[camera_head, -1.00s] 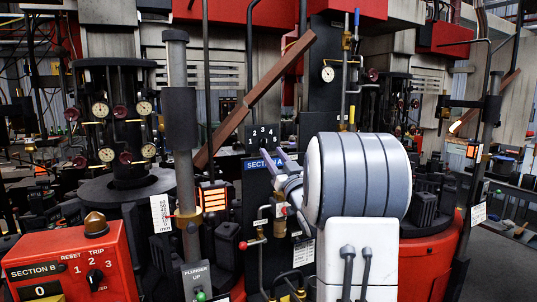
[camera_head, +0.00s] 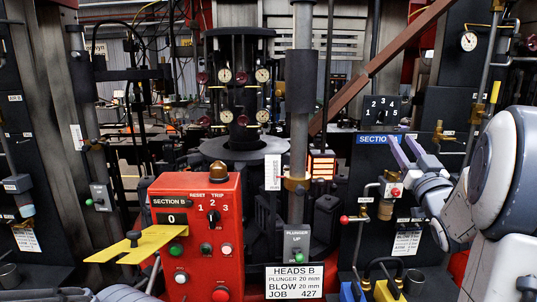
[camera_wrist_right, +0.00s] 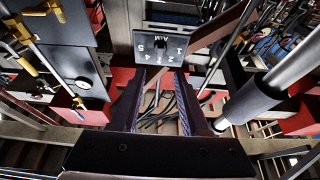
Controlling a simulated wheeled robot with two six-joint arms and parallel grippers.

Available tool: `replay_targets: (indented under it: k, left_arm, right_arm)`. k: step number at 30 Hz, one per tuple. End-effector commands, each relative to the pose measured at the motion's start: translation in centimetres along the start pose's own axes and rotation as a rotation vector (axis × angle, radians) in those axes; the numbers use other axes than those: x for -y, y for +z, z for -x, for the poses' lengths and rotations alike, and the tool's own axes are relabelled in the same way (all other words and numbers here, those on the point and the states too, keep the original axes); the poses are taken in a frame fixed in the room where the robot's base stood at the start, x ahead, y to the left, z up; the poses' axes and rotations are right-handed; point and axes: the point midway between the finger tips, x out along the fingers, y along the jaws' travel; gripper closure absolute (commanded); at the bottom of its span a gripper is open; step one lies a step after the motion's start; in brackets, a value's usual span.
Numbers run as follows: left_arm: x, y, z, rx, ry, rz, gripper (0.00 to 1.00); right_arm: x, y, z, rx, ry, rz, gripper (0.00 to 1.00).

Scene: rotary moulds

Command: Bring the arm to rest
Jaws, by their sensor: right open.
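My right gripper (camera_head: 397,141) is at the right of the head view, in front of the dark Section panel (camera_head: 372,190). Its two fingers are apart, with nothing between them. In the right wrist view the same gripper (camera_wrist_right: 161,72) points at a numbered selector dial plate (camera_wrist_right: 160,47), and its fingers are open and empty. This dial plate also shows in the head view (camera_head: 382,110), above the blue Section sign. I cannot tell whether the fingers touch the panel.
A red Section B control box (camera_head: 196,240) with a yellow plate (camera_head: 137,243) at its left stands in front. A grey plunger column (camera_head: 299,95) rises behind it, beside a machine with several gauges (camera_head: 238,85). A brown diagonal beam (camera_head: 385,60) crosses behind the selector dial.

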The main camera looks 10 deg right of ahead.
Motion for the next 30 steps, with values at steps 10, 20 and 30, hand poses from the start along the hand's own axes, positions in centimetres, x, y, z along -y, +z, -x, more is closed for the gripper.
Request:
replay_targets:
  k: [10, 20, 30]
  left_arm:
    - [0.0, 0.0, 0.0, 0.000, 0.000, 0.000, 0.52]
    - [0.0, 0.0, 0.0, 0.000, 0.000, 0.000, 0.52]
    - [-0.1, 0.0, 0.8, 0.000, 0.000, 0.000, 0.52]
  right_arm:
    - [7.1, 12.3, 2.0, 0.494, 0.052, -0.029, 0.55]
    - [19.5, 24.2, 19.7, 1.344, -0.101, 0.049, 0.55]
    - [30.4, 18.1, 35.7, 1.765, -0.571, 0.280, 0.55]
